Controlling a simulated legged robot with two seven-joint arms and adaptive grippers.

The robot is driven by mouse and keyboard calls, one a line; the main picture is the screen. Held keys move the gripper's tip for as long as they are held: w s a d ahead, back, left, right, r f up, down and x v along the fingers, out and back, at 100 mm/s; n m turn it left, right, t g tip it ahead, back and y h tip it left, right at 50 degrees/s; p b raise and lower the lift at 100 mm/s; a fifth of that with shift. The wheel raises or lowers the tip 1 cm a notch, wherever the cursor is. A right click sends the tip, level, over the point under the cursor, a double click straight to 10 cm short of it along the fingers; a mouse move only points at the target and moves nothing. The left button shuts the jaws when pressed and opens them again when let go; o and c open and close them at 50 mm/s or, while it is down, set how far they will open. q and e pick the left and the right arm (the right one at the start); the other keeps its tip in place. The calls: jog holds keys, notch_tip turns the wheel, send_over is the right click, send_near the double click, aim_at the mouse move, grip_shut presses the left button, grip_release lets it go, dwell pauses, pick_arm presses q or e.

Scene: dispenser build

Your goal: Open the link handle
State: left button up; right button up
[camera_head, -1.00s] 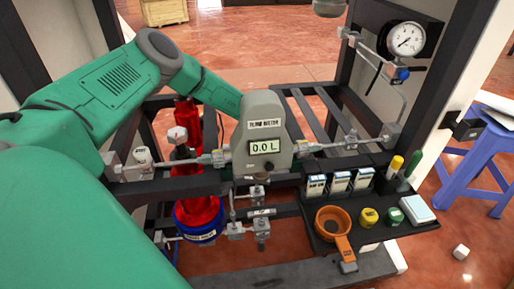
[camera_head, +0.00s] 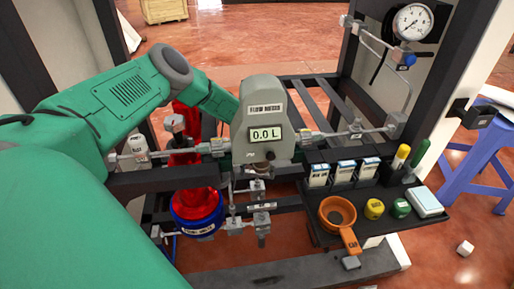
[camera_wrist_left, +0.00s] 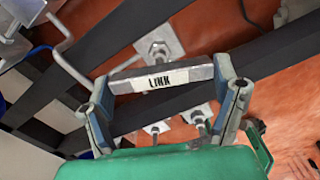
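The link handle is a grey bar with a white LINK label. In the left wrist view the link handle (camera_wrist_left: 190,75) spans the gap between the fingers of my left gripper (camera_wrist_left: 164,77). The fingers are wide apart, one near each end of the bar; I cannot tell whether they touch it. In the head view the link handle (camera_head: 262,207) is a small bar among the fittings below the flow meter. My green left arm reaches behind the flow meter (camera_head: 263,120), which hides the gripper there. My right gripper is not in view.
The flow meter reads 0.0 L. A red vessel with a blue base (camera_head: 197,222) stands left of the fittings. A black shelf (camera_head: 385,228) holds an orange funnel (camera_head: 338,211) and small boxes. A pressure gauge (camera_head: 412,22) is at upper right. Frame bars surround the handle.

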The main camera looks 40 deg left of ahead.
pick_arm(q)
jog(key=shift+d, duration=0.1)
jog(key=shift+n, duration=0.3)
jog(key=n+p, duration=0.1)
jog(key=n, duration=0.2)
jog(key=shift+s, duration=0.1)
jog(key=n+p, duration=0.2)
jog(key=n, duration=0.3)
jog(key=shift+d+n, duration=0.15)
jog(key=shift+n, duration=0.25)
jog(key=n+p, duration=0.1)
jog(key=n, duration=0.3)
jog(key=shift+w+r, duration=0.1)
jog(key=shift+w, duration=0.1)
jog(key=shift+w+n+p, duration=0.15)
jog(key=shift+n+p, duration=0.5)
jog(key=shift+n, duration=1.55)
jog(key=shift+d, duration=0.1)
jog(key=shift+w, duration=0.1)
